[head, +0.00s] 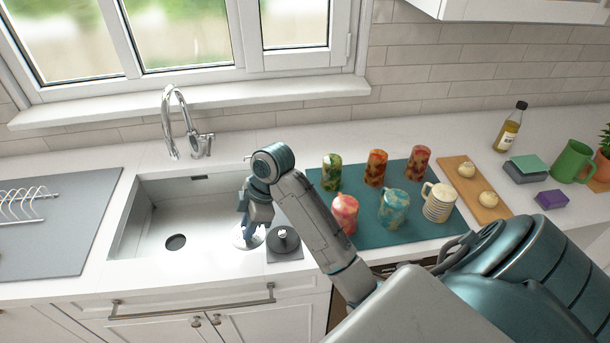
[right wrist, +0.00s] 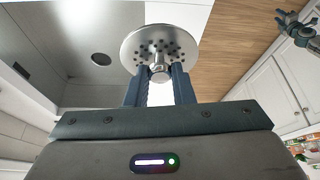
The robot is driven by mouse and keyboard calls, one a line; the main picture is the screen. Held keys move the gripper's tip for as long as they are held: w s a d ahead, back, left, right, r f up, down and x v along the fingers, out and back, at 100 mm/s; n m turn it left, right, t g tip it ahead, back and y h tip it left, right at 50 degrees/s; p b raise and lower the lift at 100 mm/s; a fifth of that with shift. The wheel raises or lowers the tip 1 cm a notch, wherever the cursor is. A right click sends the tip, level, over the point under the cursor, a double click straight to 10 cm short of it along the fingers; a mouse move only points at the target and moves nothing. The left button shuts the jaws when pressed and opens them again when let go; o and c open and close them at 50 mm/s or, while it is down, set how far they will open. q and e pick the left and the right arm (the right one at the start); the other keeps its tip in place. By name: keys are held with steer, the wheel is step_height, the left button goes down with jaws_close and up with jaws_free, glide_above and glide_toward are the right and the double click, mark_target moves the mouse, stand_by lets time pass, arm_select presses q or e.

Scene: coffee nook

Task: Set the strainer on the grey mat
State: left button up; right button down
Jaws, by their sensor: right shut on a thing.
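The strainer (right wrist: 160,43) is a round steel disc with holes and a knob. My right gripper (right wrist: 158,78) is shut on its knob; in the head view the strainer (head: 243,242) shows partly behind the gripper (head: 247,228), at the sink's right side. Its height there is hard to judge. A large grey mat (head: 60,245) lies left of the sink, well away from the gripper. A small dark grey square mat (head: 288,256) lies right of the sink with a dark round knobbed piece on it. My left gripper (right wrist: 298,28) shows small in the wrist view; its jaws are unclear.
The sink (head: 165,225) has an open drain (head: 175,242) and a tap (head: 175,120) behind it. A wire rack (head: 25,205) stands on the large mat's far left part. Mugs and cups stand on a teal mat (head: 390,238) to the right. The large mat's front and right are bare.

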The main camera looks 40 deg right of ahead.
steer(key=w+d+b, duration=0.1)
steer(key=w+d+f+b, duration=0.1)
steer(key=d, duration=0.1)
steer(key=w+d+b, duration=0.1)
steer(key=d+b, duration=0.1)
steer(key=shift+f, duration=0.2)
steer(key=w+d+p, duration=0.1)
steer(key=d, duration=0.2)
steer(key=w+d+p, duration=0.1)
steer(key=d, duration=0.2)
steer(key=w+d+p, duration=0.1)
steer(key=d, duration=0.1)
steer(key=shift+w+d, duration=0.35)
steer(key=shift+d, duration=0.05)
steer(key=shift+w+d+f, duration=0.1)
steer(key=shift+w+d, duration=0.05)
steer(key=shift+d, duration=0.05)
step_height(320, 180, down, 3)
steer(key=shift+f+p, duration=0.2)
steer(key=shift+p, duration=0.85)
steer(key=shift+f, duration=0.1)
steer(key=shift+f, duration=0.2)
steer(key=c, duration=1.3)
jaws_free()
steer(key=shift+r, duration=0.1)
steer(key=shift+o, duration=0.2)
